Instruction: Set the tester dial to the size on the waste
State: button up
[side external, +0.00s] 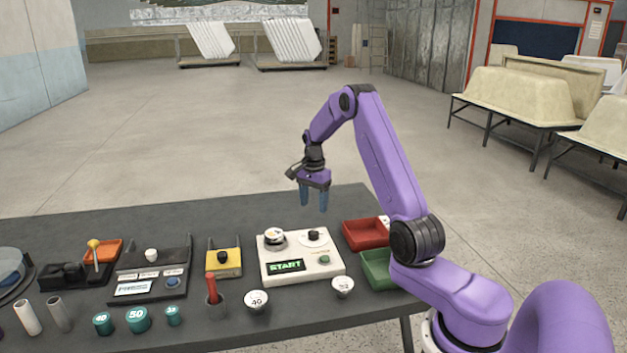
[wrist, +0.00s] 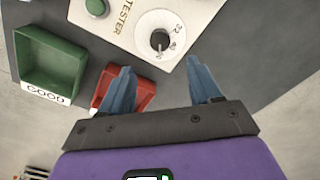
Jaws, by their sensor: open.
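The tester (side external: 300,268) is a cream box on the table with a lit START display (side external: 287,266) and a green button (side external: 324,259). Its dial (side external: 313,236) is a black knob on a white disc. In the wrist view the dial (wrist: 159,39) has numbers around it, 32 among them; the pointer's setting is not clear. A round white-topped waste (side external: 274,237) sits on the tester's left side; its marking is too small to read. My gripper (side external: 314,207) is open and empty, above and behind the dial; it also shows in the wrist view (wrist: 158,74).
A red tray (side external: 363,234) and a green tray (side external: 378,270), labelled GOOD in the wrist view, stand right of the tester. White-topped wastes, one marked 40 (side external: 257,301) and another (side external: 343,287), stand in front. A red-handled tool (side external: 211,288) stands upright front left.

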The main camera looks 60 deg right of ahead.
notch_tip(320, 180, up, 8)
jog(key=shift+f, duration=0.2)
dwell(0.4)
jog(key=s+a+r+n, duration=0.25)
jog(key=a+n, duration=0.45)
jog(key=a, duration=0.7)
jog(key=s+a+r+n, duration=0.25)
jog(key=a+n, duration=0.45)
jog(key=a, duration=0.6)
jog(key=s+a+f+n, duration=0.1)
jog(key=s+a+n, duration=0.2)
jog(key=s+n, duration=0.5)
jog(key=s+a+f+n, duration=0.1)
jog(key=s+a+n, duration=0.3)
jog(key=s+n, duration=0.5)
jog(key=s, duration=1.1)
jog(key=shift+f, duration=0.25)
jog(key=shift+s+a, duration=0.1)
